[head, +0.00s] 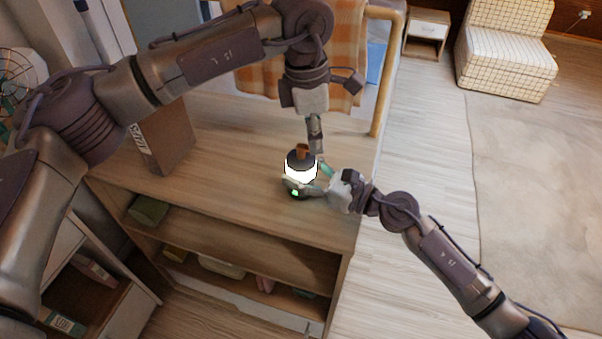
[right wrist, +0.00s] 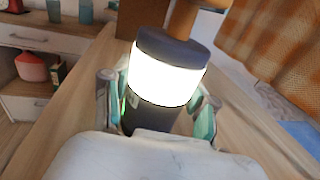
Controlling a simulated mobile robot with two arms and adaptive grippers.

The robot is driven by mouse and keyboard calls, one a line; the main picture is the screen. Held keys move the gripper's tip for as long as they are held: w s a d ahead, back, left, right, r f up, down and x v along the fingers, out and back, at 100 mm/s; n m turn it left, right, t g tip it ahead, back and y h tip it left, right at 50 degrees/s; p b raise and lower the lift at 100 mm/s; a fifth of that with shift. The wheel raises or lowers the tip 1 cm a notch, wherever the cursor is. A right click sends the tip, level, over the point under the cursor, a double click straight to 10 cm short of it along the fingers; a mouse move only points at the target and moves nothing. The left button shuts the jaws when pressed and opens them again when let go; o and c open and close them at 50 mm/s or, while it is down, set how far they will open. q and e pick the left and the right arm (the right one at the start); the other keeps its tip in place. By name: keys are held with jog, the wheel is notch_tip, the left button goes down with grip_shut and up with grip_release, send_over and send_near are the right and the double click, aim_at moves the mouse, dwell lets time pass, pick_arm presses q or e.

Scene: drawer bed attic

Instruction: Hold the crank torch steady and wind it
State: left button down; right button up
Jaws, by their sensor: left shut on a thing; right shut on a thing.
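The crank torch (head: 300,173) stands upright on the wooden cabinet top, with a brightly glowing white band, a dark cap and a dark base with a small green light. It also shows in the right wrist view (right wrist: 165,80). A brown crank part (head: 302,149) sits on top and runs off the upper edge of the right wrist view (right wrist: 184,16). My right gripper (head: 305,186) is shut around the torch's lower body, one finger on each side. My left gripper (head: 317,148) comes down from above and is shut at the crank; its exact contact is hard to see.
A brown box (head: 165,142) stands on the cabinet top (head: 235,160) to the left. An orange checked cloth (head: 345,55) hangs on a wooden rail (head: 385,75) behind. Open shelves below hold several small items. The cabinet top around the torch is clear.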

pick_arm(q)
jog(key=c, duration=1)
grip_release()
jog(key=r, duration=0.4)
jog(key=a+r, duration=0.1)
jog(key=r, duration=0.7)
jog(key=shift+a, duration=0.25)
